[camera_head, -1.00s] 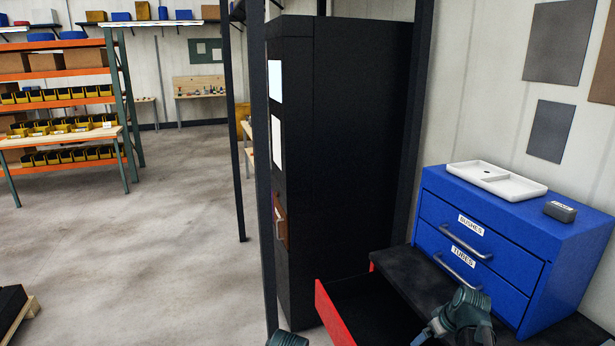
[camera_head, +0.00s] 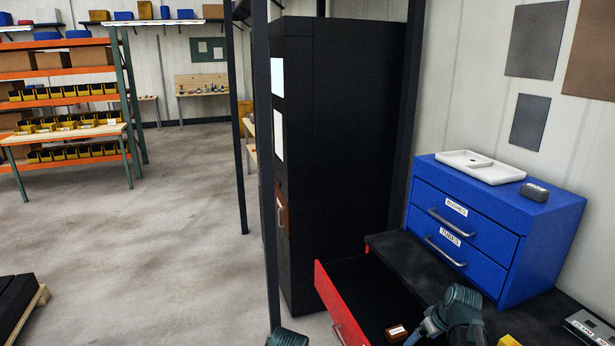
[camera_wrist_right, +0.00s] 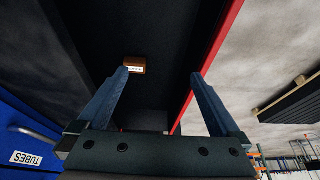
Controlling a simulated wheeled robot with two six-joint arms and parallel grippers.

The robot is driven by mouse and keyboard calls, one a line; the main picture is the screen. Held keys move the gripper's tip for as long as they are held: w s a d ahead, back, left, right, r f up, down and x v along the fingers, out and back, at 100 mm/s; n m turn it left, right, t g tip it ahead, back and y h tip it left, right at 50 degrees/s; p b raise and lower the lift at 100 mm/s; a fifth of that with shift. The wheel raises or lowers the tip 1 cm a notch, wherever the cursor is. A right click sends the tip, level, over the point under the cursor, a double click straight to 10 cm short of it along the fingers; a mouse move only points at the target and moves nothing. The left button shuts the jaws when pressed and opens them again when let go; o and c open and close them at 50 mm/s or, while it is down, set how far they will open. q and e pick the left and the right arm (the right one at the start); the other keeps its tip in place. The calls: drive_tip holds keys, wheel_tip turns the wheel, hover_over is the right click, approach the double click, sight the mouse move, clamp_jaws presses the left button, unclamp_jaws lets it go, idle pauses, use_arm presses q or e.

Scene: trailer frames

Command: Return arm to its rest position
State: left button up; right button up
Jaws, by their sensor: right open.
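My right arm (camera_head: 452,318) comes up at the lower right of the head view, over the open red drawer (camera_head: 339,304); its gripper is hard to make out there. In the right wrist view my right gripper (camera_wrist_right: 160,75) has its two fingers spread apart with nothing between them. A small brown labelled box (camera_wrist_right: 134,65) lies on the dark drawer floor, near the left fingertip in the picture. The box also shows in the head view (camera_head: 396,333). Only a small piece of my left arm (camera_head: 287,339) shows at the bottom edge; its gripper is out of frame.
A blue two-drawer cabinet (camera_head: 540,246) labelled BUSHES and TUBES stands on the black top right of the open drawer, with a white tray (camera_head: 507,174) and grey box (camera_head: 535,192) on it. A tall black cabinet (camera_head: 345,150) stands behind. Open floor lies left.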

drive_tip(key=s+a+f+g+h+b, duration=0.1)
drive_tip(key=s+a+f+g+b, duration=0.1)
drive_tip(key=s+a, duration=0.7)
drive_tip(key=s+a+f+g+h+b, duration=0.2)
drive_tip(key=s+a+f+b, duration=0.3)
drive_tip(key=s+a, duration=0.4)
drive_tip(key=a+f, duration=0.1)
drive_tip(key=a, duration=0.6)
drive_tip(key=shift+s+a+f, duration=0.3)
drive_tip(key=shift+s+a, duration=0.05)
